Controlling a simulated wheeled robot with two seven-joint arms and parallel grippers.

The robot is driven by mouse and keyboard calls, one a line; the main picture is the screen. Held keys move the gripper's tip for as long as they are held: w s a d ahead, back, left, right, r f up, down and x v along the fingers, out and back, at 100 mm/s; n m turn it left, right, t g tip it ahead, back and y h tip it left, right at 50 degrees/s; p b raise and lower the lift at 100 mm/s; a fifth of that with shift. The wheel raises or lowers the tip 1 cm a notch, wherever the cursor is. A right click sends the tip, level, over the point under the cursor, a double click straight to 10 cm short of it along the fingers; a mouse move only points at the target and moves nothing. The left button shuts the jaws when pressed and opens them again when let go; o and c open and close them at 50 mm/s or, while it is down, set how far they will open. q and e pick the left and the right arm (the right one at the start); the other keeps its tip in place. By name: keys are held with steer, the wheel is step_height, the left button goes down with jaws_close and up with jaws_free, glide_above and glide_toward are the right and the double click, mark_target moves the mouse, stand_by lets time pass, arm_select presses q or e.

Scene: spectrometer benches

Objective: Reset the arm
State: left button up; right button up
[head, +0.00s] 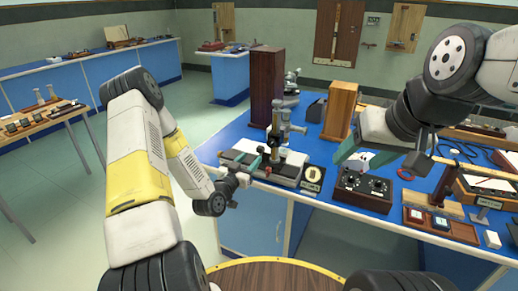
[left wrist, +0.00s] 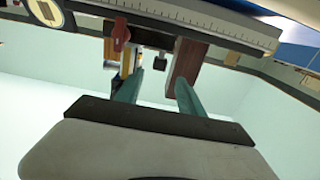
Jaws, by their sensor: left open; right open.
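A brass-and-grey upright instrument (head: 279,135) stands on a dark base with a pale ruled scale (head: 272,178) near the front edge of the blue bench. My left gripper (head: 251,163) is at the front left of this instrument, its green fingers apart with nothing seen between them. In the left wrist view my left gripper (left wrist: 158,92) shows two separated green fingers, with the ruled edge and a small red part (left wrist: 120,36) beyond them. I cannot tell whether a finger touches the instrument. My right gripper (head: 358,158) is open above a dark control box (head: 362,190).
A dark wooden block (head: 266,85) and a lighter one (head: 339,110) stand behind. A round badge on a plate (head: 312,177) sits right of the instrument. Red and blue items in a wooden tray (head: 440,224) lie at right. A round wooden top (head: 275,275) is in front.

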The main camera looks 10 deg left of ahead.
arm_select(q)
steer(key=shift+s+a, duration=0.1)
steer(key=shift+s, duration=0.15)
steer(key=shift+r, duration=0.1)
steer(key=s+a+r+g+y, duration=0.2)
steer(key=s+r+g, duration=0.1)
steer(key=r, duration=0.5)
steer(key=s+a+r+g+y, duration=0.1)
steer(key=s+r+g+y, duration=0.2)
steer(key=r, duration=0.5)
steer(key=s+r+n+g, duration=0.1)
steer(key=s+r, duration=0.3)
steer(key=s, duration=0.8)
steer(key=s+d+r+n+g+h, duration=0.1)
steer(key=s+r+n+g, duration=0.1)
steer(key=s, duration=1)
step_height(320, 180, up, 2)
steer(key=shift+s+r+g, duration=0.15)
steer(key=shift+s+g, duration=0.25)
steer(key=shift+g, duration=0.5)
